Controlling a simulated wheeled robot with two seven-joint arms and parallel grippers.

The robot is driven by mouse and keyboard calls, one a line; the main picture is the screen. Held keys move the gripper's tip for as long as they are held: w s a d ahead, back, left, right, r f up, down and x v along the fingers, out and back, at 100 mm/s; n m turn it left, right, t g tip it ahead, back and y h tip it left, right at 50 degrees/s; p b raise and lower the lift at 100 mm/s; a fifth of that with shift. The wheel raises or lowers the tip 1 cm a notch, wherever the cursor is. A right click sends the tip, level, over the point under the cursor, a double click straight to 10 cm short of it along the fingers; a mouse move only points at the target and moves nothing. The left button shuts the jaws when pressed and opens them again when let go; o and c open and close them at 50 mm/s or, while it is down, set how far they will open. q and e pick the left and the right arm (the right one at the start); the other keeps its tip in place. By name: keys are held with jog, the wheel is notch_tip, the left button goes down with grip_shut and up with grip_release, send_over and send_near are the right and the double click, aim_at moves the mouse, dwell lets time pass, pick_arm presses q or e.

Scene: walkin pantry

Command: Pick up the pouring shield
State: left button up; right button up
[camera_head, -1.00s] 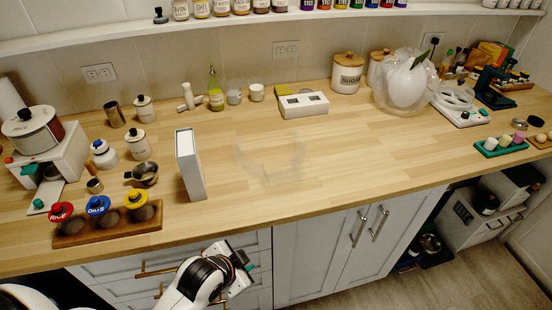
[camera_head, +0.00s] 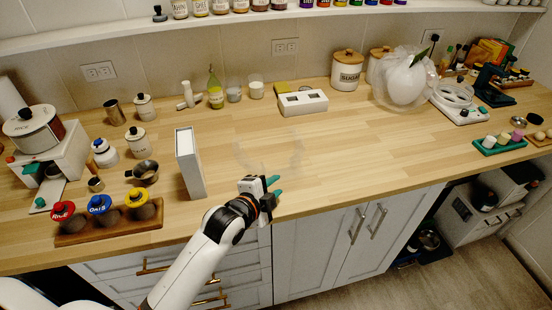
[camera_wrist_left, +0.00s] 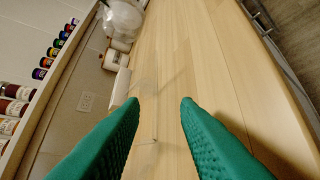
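The pouring shield (camera_head: 268,163) looks like a clear, faintly visible curved piece on the wooden counter, near its middle. Its outline is hard to make out. In the left wrist view a faint clear shape (camera_wrist_left: 150,88) lies ahead, between and beyond the fingertips. My left gripper (camera_head: 275,187) is above the counter's front edge, just in front of the shield and apart from it. Its green fingers are open, with nothing between them in the left wrist view (camera_wrist_left: 160,103). My right gripper is not in view.
A white upright box (camera_head: 190,163) stands left of the shield. A wooden rack (camera_head: 110,225) with red, blue and yellow-lidded jars is at the front left. The counter right of the shield is clear.

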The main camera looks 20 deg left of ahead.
aim_at(284, 176)
pick_arm(q)
jog(key=shift+p+x, duration=0.65)
jog(key=shift+x, duration=2.75)
jog(key=shift+a+r, duration=0.15)
jog(key=shift+a, duration=0.1)
grip_shut()
